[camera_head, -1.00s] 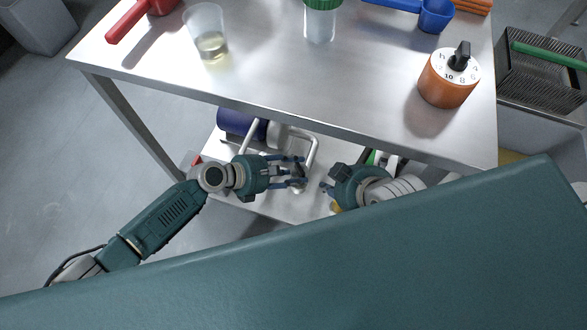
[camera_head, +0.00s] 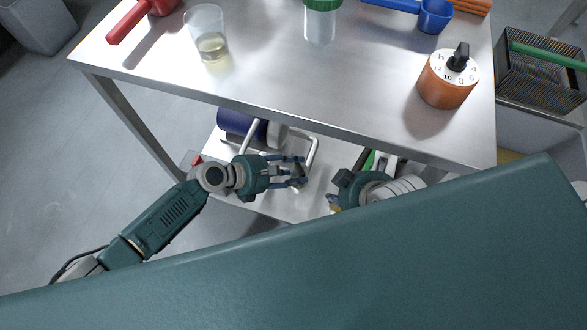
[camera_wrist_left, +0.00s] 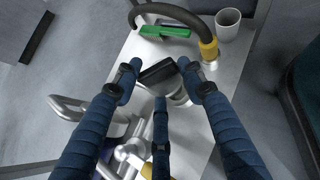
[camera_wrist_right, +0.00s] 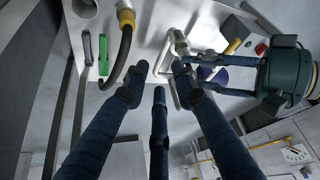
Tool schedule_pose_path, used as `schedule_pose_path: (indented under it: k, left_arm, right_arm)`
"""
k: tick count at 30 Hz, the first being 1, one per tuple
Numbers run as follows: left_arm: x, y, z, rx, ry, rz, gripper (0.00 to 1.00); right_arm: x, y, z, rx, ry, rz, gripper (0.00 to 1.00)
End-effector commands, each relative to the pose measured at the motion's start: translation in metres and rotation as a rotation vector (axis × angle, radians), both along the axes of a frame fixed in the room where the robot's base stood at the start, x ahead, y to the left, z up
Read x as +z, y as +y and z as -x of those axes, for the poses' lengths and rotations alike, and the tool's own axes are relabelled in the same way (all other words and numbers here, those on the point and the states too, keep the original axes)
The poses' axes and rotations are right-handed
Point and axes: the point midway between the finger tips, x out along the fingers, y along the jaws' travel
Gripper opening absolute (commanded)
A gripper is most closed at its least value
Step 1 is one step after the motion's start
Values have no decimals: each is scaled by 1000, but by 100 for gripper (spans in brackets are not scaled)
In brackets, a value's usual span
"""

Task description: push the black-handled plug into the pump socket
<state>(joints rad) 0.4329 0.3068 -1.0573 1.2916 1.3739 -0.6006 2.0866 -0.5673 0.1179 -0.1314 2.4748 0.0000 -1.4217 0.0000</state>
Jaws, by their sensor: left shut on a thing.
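The black handle of the plug (camera_wrist_left: 157,71) lies between the fingertips of my left gripper (camera_wrist_left: 163,77) in the left wrist view. My left gripper is shut on it, low over the shelf under the table, also seen in the head view (camera_head: 297,172). A round metal part (camera_wrist_left: 180,98) shows just below the handle; I cannot tell whether it is the socket or how far in the plug sits. The pump's blue body (camera_head: 236,122) stands behind my left gripper in the head view. My right gripper (camera_wrist_right: 157,88) is open and empty, right of the left one.
A dark hose with a yellow collar (camera_wrist_left: 208,50), a green-handled tool (camera_wrist_left: 165,31) and a grey cup (camera_wrist_left: 228,22) are on the lower shelf. Bent metal pipes (camera_head: 312,150) rise beside the pump. The steel tabletop (camera_head: 290,90) overhangs, with an orange timer (camera_head: 445,88) on it.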

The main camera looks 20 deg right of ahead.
Motion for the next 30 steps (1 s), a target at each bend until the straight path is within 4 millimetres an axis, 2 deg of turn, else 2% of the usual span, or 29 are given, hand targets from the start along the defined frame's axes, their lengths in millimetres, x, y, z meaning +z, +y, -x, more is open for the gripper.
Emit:
schedule_pose_path:
  k: [14, 30]
  left_arm:
    - [1, 0, 0, 1, -1, 1, 0]
    - [1, 0, -1, 0, -4, 1, 0]
  right_arm:
    - [1, -1, -1, 1, -4, 1, 27]
    - [-3, -4, 12, -3, 51, 12, 27]
